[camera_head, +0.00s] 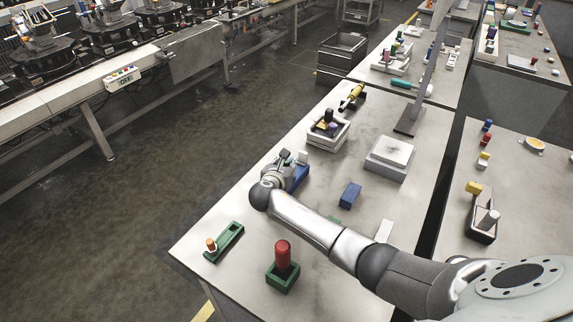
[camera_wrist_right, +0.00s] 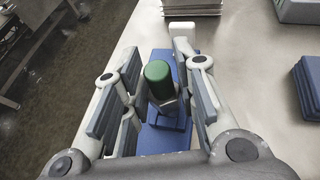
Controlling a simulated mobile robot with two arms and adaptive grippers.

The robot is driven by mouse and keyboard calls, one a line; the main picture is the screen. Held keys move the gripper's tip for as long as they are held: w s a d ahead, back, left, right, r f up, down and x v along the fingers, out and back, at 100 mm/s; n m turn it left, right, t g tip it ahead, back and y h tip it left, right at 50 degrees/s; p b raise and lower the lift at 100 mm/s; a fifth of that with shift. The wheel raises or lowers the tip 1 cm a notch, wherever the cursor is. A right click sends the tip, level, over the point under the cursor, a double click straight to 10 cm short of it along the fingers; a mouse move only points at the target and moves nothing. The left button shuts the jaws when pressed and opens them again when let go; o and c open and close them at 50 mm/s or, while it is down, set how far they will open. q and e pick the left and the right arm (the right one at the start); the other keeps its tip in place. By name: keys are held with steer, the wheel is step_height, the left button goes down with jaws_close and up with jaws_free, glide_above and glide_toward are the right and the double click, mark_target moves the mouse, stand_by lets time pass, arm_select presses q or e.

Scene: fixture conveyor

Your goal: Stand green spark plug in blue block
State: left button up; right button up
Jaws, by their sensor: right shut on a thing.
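My right gripper (camera_head: 285,164) is over the long blue block (camera_head: 301,175) on the near table. In the right wrist view, the gripper (camera_wrist_right: 163,82) is shut on the green spark plug (camera_wrist_right: 158,72), whose green top points up between the fingers. The blue block (camera_wrist_right: 165,141) lies directly beneath the plug. The plug's lower end is hidden, so I cannot tell whether it sits in a hole of the block. A white piece (camera_head: 303,157) rises at the block's far end. My left gripper is not in view.
A smaller blue block (camera_head: 350,195) lies to the right. A green tray (camera_head: 229,243) and a red cylinder (camera_head: 283,259) in a green holder stand at the front. A grey box (camera_head: 390,158) and a white tray (camera_head: 328,137) stand farther back.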

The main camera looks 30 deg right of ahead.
steer(key=shift+p, duration=0.35)
stand_by(0.3)
steer(key=shift+f+b, duration=0.55)
steer(key=shift+f, duration=0.2)
stand_by(0.4)
steer(key=shift+r, duration=0.15)
steer(key=shift+r+p, duration=0.7)
steer(key=shift+p, duration=0.35)
stand_by(0.3)
steer(key=shift+f+b, duration=0.4)
steer(key=shift+f, duration=0.5)
stand_by(0.4)
steer(key=shift+r, duration=0.1)
